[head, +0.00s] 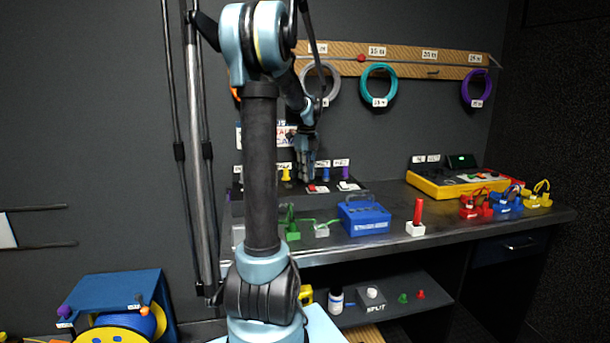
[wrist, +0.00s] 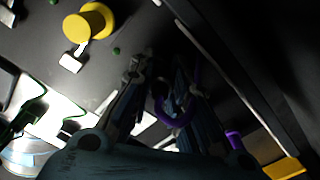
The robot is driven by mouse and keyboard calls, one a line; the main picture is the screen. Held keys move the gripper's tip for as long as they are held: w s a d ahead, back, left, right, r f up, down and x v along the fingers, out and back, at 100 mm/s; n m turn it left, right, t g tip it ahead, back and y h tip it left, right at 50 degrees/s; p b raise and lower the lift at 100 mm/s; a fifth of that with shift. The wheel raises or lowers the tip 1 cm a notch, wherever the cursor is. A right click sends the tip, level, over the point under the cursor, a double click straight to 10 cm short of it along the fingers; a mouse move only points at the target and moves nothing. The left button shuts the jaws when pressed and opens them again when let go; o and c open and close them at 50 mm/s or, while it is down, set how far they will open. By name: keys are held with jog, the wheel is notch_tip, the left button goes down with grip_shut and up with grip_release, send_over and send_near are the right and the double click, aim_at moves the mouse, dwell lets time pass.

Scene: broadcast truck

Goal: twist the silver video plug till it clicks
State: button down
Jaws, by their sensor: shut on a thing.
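A purple loop (wrist: 180,118) shows by the fingers.
A purple plug (head: 345,173) stands right of the blue one. A blue box (head: 364,220), a red stick in a white block (head: 416,216) and a yellow console (head: 440,187) stand on the bench. Coiled cables, one teal (head: 379,86), hang on the wall above.

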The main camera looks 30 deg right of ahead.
jog(key=c, duration=1.4)
grip_release()
jog(key=shift+m, duration=0.3)
jog(key=shift+c, duration=0.2)
notch_tip(320, 180, up, 12)
jog(key=shift+f, duration=0.1)
